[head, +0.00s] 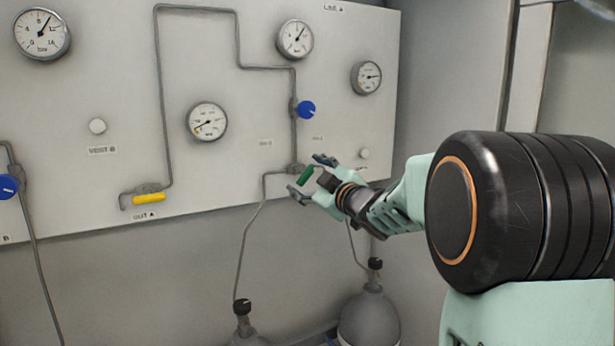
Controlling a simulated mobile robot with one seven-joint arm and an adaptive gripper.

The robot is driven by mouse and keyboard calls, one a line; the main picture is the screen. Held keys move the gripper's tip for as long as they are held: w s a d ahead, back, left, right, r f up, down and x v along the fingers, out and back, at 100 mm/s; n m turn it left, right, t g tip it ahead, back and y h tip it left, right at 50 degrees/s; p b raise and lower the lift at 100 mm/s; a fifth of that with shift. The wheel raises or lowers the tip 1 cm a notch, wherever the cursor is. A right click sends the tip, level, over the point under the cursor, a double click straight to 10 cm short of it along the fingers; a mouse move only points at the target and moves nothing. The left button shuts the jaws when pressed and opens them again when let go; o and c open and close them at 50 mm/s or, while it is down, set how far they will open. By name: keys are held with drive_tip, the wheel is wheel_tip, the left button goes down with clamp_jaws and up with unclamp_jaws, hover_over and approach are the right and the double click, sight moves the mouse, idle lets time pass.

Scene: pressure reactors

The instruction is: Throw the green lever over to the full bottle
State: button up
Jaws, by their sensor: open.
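The green lever (306,176) sits on a pipe valve low on the right part of the panel, tilted up to the right. My gripper (311,177) is open at the lever, with one finger above it and one below left. I cannot tell whether the fingers touch it. Two grey bottles stand below the panel: a left bottle (245,335) with only its top in view, and a larger-looking right bottle (370,318). A pipe runs from the valve down to the left bottle, and another goes to the right one.
A yellow lever (149,199) lies level at the lower left of the panel (120,60). Blue knobs (306,109) and (9,186) stick out from pipes. Several round gauges, one a low gauge (207,121), are mounted there. My arm fills the right side.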

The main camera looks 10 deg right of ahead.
drive_tip(key=shift+s, duration=0.1)
drive_tip(key=v, duration=1.2)
drive_tip(key=shift+d, duration=0.1)
